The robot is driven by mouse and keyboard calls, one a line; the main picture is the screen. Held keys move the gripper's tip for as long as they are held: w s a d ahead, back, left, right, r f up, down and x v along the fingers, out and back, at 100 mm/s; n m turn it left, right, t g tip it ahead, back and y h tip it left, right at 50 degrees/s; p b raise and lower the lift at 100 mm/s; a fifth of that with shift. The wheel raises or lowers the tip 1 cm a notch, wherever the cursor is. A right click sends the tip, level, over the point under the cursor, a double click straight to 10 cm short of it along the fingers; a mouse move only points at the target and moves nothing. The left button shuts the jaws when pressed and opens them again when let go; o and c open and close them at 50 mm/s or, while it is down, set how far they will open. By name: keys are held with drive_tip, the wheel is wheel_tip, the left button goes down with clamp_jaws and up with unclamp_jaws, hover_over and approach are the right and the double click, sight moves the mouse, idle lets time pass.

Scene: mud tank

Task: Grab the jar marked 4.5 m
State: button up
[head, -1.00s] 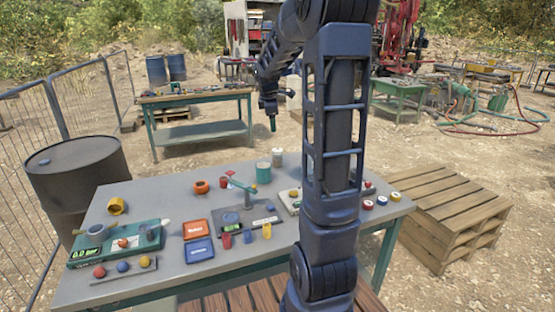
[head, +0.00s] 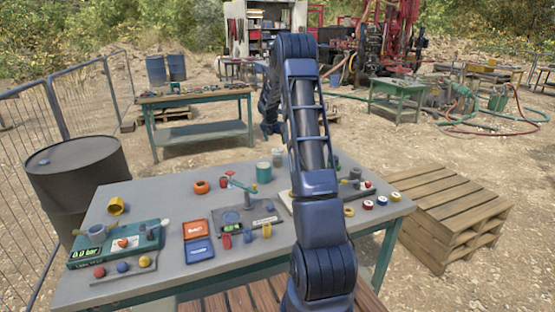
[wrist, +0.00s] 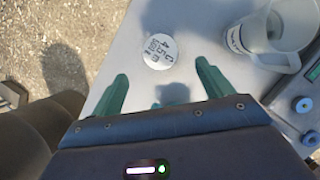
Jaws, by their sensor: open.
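A small jar with a pale round lid (wrist: 158,50) stands near the edge of the grey table in the wrist view. Dark writing on the lid appears to include 4.5 m, at an angle. In the head view a small pale jar (head: 277,157) stands at the table's far edge, partly beside my arm. My gripper (wrist: 161,70) is open, its two green fingers apart on either side below the lid in the picture, with nothing between them. The lid lies just beyond the fingertips. My arm hides part of the table in the head view.
A cup with a handle (wrist: 272,38) stands close to the right of the jar in the wrist view. Bare ground lies beyond the table edge.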

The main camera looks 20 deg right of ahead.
sight(277, 150)
drive_tip(key=x, duration=0.5)
drive_tip(key=shift+w+d+f, duration=0.1)
drive_tip(key=shift+w+f, duration=0.05)
drive_tip(key=shift+f, duration=0.1)
drive_tip(key=shift+x, duration=2.9)
drive_tip(key=c, duration=1.4)
drive_tip(key=shift+c, duration=0.2)
